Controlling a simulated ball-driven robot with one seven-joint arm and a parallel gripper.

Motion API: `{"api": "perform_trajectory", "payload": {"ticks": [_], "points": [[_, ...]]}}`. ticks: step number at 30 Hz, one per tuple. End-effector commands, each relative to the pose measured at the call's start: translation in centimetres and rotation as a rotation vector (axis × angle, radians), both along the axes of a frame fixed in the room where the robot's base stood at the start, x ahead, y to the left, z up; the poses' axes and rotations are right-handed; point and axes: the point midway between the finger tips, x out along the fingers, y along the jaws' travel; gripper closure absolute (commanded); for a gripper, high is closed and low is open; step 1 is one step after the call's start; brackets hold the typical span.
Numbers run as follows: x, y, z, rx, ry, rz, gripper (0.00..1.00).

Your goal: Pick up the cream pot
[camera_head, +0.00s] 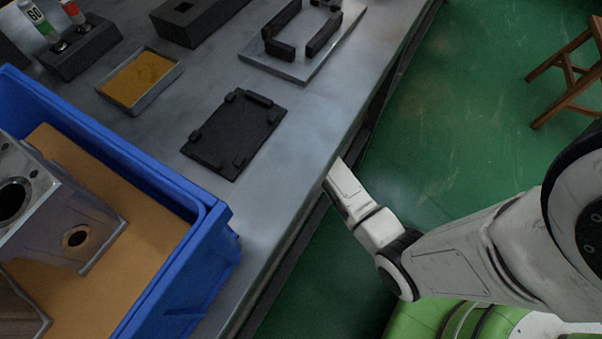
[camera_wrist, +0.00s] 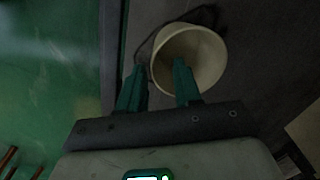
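The cream pot (camera_wrist: 205,48) shows in the wrist view, above and right of the middle, with its round open mouth towards the camera. My gripper (camera_wrist: 159,67) is open, with two teal fingers apart. The right finger overlaps the pot's mouth, and the left finger is outside its left edge. Part of the pot's left wall shows between the fingers. I cannot tell whether either finger touches it or how deep the right one is. The pot and the fingers are not visible in the head view, where my arm reaches to the bench's edge.
The grey bench (camera_head: 262,192) carries a blue crate (camera_head: 150,180) with metal valve blocks (camera_head: 70,215), a black fixture plate (camera_head: 235,132) and a tray of orange-brown material (camera_head: 140,82). Green floor (camera_head: 455,110) lies right of the bench, with a wooden stool (camera_head: 570,75) at upper right.

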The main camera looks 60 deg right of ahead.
Motion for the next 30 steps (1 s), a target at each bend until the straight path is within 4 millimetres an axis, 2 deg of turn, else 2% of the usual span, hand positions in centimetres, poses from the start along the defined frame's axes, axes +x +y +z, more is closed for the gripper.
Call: {"api": "perform_trajectory", "payload": {"ticks": [5, 15, 22, 23, 30], "points": [[0.0, 0.0, -1.1, 0.000, 0.001, 0.000, 0.66], [0.1, -0.2, -5.5, 0.000, 0.001, 0.000, 0.66], [0.2, -0.2, -5.5, -0.001, 0.000, 0.000, 0.66], [0.2, -0.2, -5.5, -0.001, 0.000, 0.000, 0.67], [0.2, -0.2, -5.5, 0.000, 0.000, 0.000, 0.90]]}}
